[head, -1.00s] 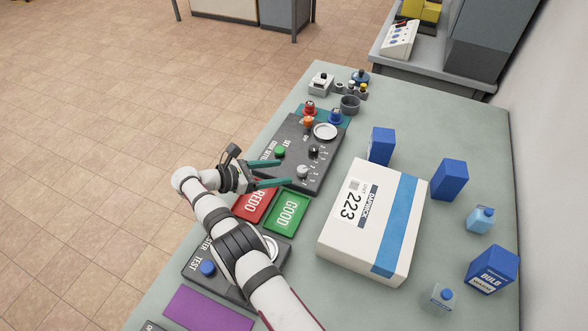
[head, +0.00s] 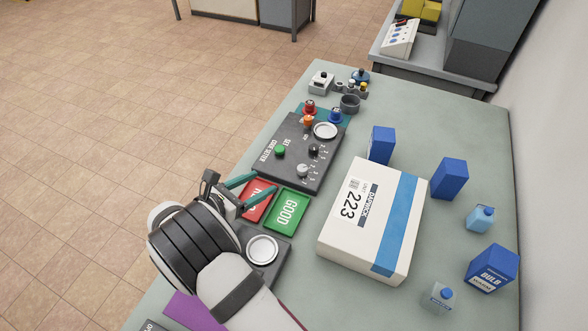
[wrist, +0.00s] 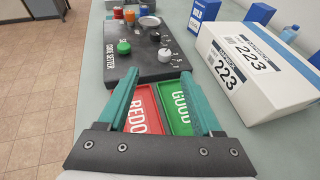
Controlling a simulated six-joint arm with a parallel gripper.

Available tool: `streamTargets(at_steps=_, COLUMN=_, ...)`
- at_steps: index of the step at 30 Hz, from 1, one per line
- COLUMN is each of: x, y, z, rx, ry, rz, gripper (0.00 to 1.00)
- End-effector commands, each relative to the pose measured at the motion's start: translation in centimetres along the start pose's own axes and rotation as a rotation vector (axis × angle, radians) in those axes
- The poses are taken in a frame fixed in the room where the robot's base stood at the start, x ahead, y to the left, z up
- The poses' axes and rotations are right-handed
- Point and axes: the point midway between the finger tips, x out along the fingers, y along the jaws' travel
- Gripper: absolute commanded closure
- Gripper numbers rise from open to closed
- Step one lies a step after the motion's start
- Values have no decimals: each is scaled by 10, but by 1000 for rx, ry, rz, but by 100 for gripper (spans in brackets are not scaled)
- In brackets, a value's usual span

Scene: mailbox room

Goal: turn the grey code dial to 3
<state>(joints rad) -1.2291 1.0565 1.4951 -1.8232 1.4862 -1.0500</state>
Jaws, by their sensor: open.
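The code setter panel (head: 283,170) is a dark box on the table with a green button (head: 280,151), a black knob (head: 314,149) and a light grey dial (head: 302,170) at its near right. In the wrist view the grey dial (wrist: 164,54) stands upright on the panel, with small marks beside it that are too small to read. My gripper (head: 258,189) is open and empty, its teal fingers over the red and green trays, short of the panel. In the wrist view my gripper (wrist: 165,88) points toward the panel with the dial beyond its fingertips.
A red REDO tray (head: 257,203) and a green GOOD tray (head: 287,211) lie before the panel. A white box marked 223 (head: 345,243) stands close on the right. Blue boxes and bottles stand farther right.

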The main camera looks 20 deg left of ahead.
Motion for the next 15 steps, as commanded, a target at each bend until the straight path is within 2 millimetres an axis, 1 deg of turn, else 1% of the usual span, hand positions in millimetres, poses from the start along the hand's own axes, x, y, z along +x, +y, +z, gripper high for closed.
streamTargets(at_steps=1, x=-4, y=-8, z=-2, rx=-12, ry=14, rz=19, gripper=33)
streamTargets(at_steps=2, x=-6, y=-12, z=-3, rx=-14, ry=21, rz=27, gripper=33)
streamTargets(at_steps=5, x=-2, y=-18, z=-6, rx=-19, ry=32, rz=37, gripper=33)
streamTargets(at_steps=8, x=18, y=-18, z=-7, rx=-18, ry=32, rz=33, gripper=33)
streamTargets(at_steps=15, x=91, y=-16, z=-10, rx=-18, ry=32, rz=31, gripper=33)
